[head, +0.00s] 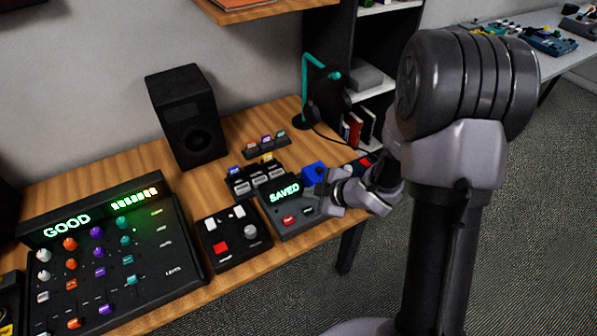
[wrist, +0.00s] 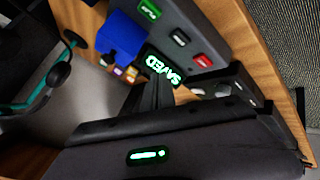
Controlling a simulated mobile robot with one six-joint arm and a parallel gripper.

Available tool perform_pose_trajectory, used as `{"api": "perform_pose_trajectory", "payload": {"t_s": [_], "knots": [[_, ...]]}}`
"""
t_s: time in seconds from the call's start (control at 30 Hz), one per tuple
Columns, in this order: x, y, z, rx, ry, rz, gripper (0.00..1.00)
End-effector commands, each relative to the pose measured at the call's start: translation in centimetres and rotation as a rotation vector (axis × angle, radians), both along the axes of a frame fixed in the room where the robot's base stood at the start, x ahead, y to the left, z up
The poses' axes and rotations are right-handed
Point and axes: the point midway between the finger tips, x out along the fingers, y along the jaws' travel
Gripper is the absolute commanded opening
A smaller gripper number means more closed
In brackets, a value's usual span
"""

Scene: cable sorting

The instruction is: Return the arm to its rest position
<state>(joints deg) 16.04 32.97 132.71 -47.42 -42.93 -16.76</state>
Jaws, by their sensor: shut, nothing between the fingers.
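My gripper (head: 322,193) is at the right end of the wooden desk in the head view, beside a grey device (head: 290,221) whose lit screen reads SAVED. Its fingers are shut and empty. My arm is bent, with its upper links at the right of the picture. A blue block (head: 314,172) shows just behind the gripper. In the wrist view, the dark fingers (wrist: 154,92) are close together in front of the SAVED screen (wrist: 163,70), and the blue block (wrist: 121,36) is at upper left. I cannot tell whether the gripper touches anything.
A mixer (head: 110,255) with a screen reading GOOD, a small button box (head: 233,237) and a black speaker (head: 185,115) stand on the desk (head: 110,158). A teal headphone stand (head: 305,85) is at the back. Carpeted floor (head: 540,200) lies open at right.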

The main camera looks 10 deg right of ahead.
Motion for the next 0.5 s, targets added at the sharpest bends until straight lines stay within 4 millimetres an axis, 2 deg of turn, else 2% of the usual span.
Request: {"api": "perform_pose_trajectory", "payload": {"t_s": [0.07, 0.13, 0.17, 0.23, 0.27, 0.3, 0.37, 0.4, 0.47, 0.5], "knots": [[0.0, -0.1, 0.1, -0.001, 0.000, -0.006, 0.00], [0.5, -0.9, 1.7, -0.017, 0.001, -0.068, 0.00], [0.7, -1.7, 3.0, -0.027, 0.003, -0.126, 0.00], [0.5, -3.9, 7.6, -0.034, 0.014, -0.338, 0.00], [-0.2, -4.9, 10.0, -0.020, 0.023, -0.453, 0.00], [-1.8, -5.8, 13.0, 0.023, 0.042, -0.614, 0.00], [-5.4, -6.1, 16.8, 0.129, 0.088, -0.840, 0.00], [-8.3, -5.6, 18.6, 0.220, 0.132, -0.970, 0.00], [-12.6, -3.9, 20.4, 0.371, 0.218, -1.125, 0.00], [-15.4, -2.4, 21.2, 0.468, 0.284, -1.199, 0.00]]}}
